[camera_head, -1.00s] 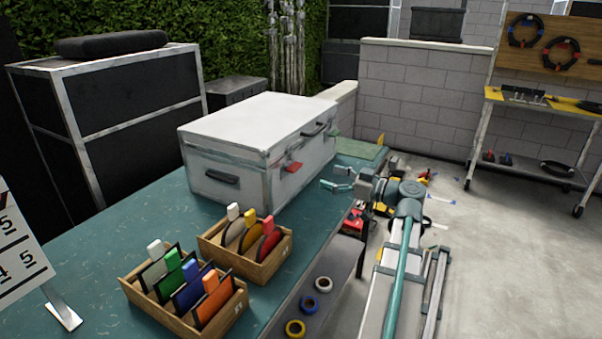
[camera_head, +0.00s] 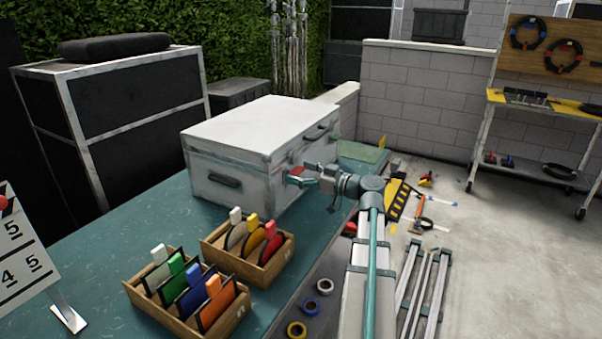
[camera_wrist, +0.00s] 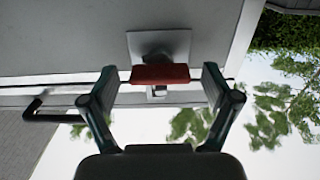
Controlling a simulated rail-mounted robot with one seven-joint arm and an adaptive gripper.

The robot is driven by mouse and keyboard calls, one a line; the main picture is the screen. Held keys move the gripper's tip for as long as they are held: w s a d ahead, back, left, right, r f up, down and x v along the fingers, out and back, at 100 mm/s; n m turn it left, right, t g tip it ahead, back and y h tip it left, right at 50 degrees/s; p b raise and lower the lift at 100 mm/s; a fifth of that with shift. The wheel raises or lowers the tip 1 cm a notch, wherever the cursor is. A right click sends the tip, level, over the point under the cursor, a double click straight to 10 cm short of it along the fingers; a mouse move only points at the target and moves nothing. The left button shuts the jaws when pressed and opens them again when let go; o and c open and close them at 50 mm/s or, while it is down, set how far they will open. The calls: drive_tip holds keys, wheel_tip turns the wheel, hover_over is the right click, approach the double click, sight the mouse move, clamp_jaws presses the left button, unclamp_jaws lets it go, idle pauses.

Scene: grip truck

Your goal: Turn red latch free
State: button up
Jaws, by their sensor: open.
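The red latch (camera_head: 297,171) is on the front face of the white case (camera_head: 222,160), near its lid seam. In the wrist view the red latch (camera_wrist: 160,75) lies crosswise in front of a pale square plate (camera_wrist: 160,45). My gripper (camera_head: 292,179) is at the latch in the head view and partly covers it. In the wrist view my gripper (camera_wrist: 158,75) is open, with one finger on each side of the latch. Small gaps seem to show between the fingers and the latch; contact cannot be told.
The case stands on a teal table (camera_head: 120,240). A black handle (camera_wrist: 50,112) juts from the case in the wrist view. Tape rolls (camera_head: 310,307) lie on a lower shelf.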

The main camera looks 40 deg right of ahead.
drive_tip(key=c, duration=1.2)
drive_tip(key=shift+o, duration=0.3)
drive_tip(key=shift+m, duration=0.4)
drive_tip(key=m, duration=0.8)
drive_tip(key=m+p, duration=0.2)
drive_tip(key=m, duration=0.2)
drive_tip(key=shift+r+m, duration=0.1)
drive_tip(key=shift+m, duration=0.3)
drive_tip(key=shift+m+p, duration=1.25)
drive_tip(key=shift+m, duration=0.95)
